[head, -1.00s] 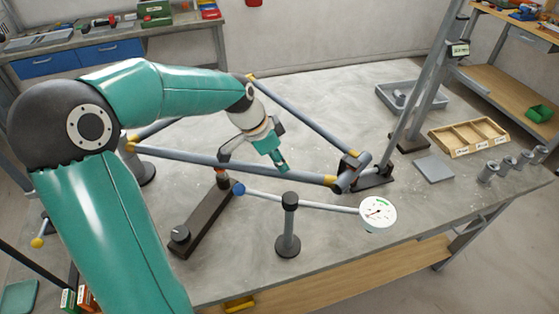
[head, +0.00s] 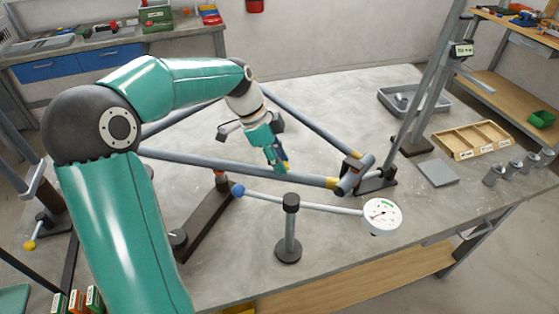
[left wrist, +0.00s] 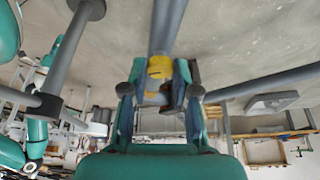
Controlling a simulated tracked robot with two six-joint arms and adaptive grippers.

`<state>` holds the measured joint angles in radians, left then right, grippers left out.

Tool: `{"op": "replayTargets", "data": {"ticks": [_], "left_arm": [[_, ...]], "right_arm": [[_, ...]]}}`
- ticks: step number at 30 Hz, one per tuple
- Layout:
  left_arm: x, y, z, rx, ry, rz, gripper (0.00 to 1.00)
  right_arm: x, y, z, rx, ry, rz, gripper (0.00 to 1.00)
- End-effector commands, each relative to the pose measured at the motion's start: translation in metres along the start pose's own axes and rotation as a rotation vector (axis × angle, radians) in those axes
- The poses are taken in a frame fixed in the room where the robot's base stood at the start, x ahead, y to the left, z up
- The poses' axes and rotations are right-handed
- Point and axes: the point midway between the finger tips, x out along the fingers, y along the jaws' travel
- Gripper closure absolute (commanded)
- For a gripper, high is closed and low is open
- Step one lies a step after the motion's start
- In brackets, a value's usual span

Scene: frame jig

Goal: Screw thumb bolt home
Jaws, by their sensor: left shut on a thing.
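My left gripper (head: 282,166) comes down over the middle of the tube frame (head: 235,167). In the left wrist view its fingers (left wrist: 158,100) stand to either side of a small dark piece (left wrist: 177,92), which seems to be the thumb bolt, mostly hidden by the fingers. The gripper is shut on it. Beyond the fingers, in line with them, lies a grey tube with a yellow collar (left wrist: 159,68). In the head view a yellow collar (head: 333,183) sits at the frame's right corner, to the right of the fingertips. My right gripper is not in view.
A dial gauge (head: 383,214) sits on a rod held by a dark post (head: 290,228), in front of the frame. A blue ball (head: 238,190) is at the rod's left end. A compartment tray (head: 472,140) and grey plate (head: 437,171) lie right.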

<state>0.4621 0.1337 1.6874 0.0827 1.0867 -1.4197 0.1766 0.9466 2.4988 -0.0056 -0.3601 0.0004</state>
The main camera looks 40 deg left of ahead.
Motion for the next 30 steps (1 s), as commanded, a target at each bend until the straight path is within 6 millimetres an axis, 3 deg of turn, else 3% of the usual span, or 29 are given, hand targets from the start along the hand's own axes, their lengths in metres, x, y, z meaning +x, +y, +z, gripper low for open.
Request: {"op": "replayTargets", "data": {"ticks": [9, 10, 14, 25, 30], "left_arm": [[0.001, 0.001, -0.001, 0.003, 0.001, 0.004, 1.0], [0.001, 0.001, -0.001, 0.003, 0.001, 0.004, 0.68], [0.001, 0.001, -0.001, 0.002, 0.0, 0.003, 0.46], [-0.002, 0.0, 0.0, 0.002, 0.0, 0.0, 0.45], [-0.019, -0.001, 0.0, 0.001, 0.001, -0.003, 0.45]], "right_arm": [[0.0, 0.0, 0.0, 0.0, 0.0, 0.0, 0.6], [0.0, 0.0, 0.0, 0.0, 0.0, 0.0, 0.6], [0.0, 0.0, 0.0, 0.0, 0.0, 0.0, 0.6], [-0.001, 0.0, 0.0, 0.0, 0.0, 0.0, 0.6], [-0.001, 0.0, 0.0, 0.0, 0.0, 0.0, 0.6]]}}
